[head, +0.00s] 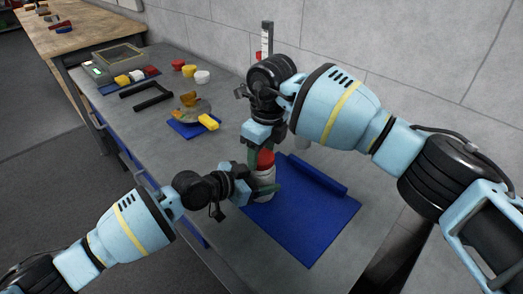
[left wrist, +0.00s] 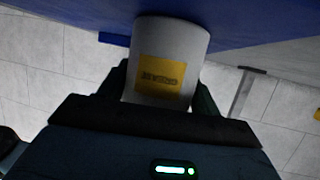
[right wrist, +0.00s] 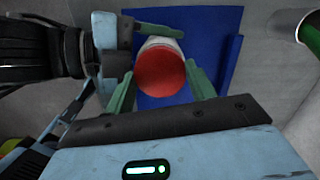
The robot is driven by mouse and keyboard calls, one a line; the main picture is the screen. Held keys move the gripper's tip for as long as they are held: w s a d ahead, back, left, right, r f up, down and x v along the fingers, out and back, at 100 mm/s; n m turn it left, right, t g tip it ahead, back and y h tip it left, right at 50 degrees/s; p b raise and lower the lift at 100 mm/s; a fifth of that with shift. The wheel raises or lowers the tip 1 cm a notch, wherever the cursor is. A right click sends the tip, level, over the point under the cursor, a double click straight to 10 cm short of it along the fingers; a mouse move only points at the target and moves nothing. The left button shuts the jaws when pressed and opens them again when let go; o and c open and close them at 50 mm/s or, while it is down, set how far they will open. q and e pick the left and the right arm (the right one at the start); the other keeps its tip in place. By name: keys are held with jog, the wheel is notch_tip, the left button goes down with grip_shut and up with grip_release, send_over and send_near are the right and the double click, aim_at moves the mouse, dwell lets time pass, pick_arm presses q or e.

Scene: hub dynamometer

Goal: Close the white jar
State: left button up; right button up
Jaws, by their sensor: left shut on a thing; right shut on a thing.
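The white jar (head: 265,180) stands upright at the left edge of the blue mat. Its yellow label reading GREASE shows upside down in the left wrist view (left wrist: 163,75). My left gripper (head: 262,190) is shut on the jar's body from the side. A red lid (head: 266,160) is directly above the jar's mouth; it also shows from above in the right wrist view (right wrist: 160,72). My right gripper (head: 263,157) points down from above and is shut on the red lid, with green fingers on both sides. I cannot tell whether the lid is threaded on.
The blue mat (head: 310,225) has a raised roll (head: 318,176) along its back edge. A blue tray (head: 184,129) with a bowl and yellow-handled tool lies farther left. Small red, yellow and white pots (head: 202,77) and a black handle-shaped part (head: 147,96) stand beyond. The wall bounds the bench behind.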

pick_arm(q)
jog(key=shift+w+r, duration=0.1)
pick_arm(e)
jog(key=shift+s, duration=0.25)
dwell(0.6)
pick_arm(q)
jog(key=shift+d+r, duration=0.1)
pick_arm(e)
jog(key=shift+f, duration=0.55)
pick_arm(q)
jog(key=shift+d, duration=0.15)
pick_arm(e)
jog(key=shift+f, duration=0.15)
jog(key=shift+w+a+r, duration=0.1)
jog(key=shift+a+r, duration=0.1)
jog(key=shift+r, duration=0.4)
dwell(1.2)
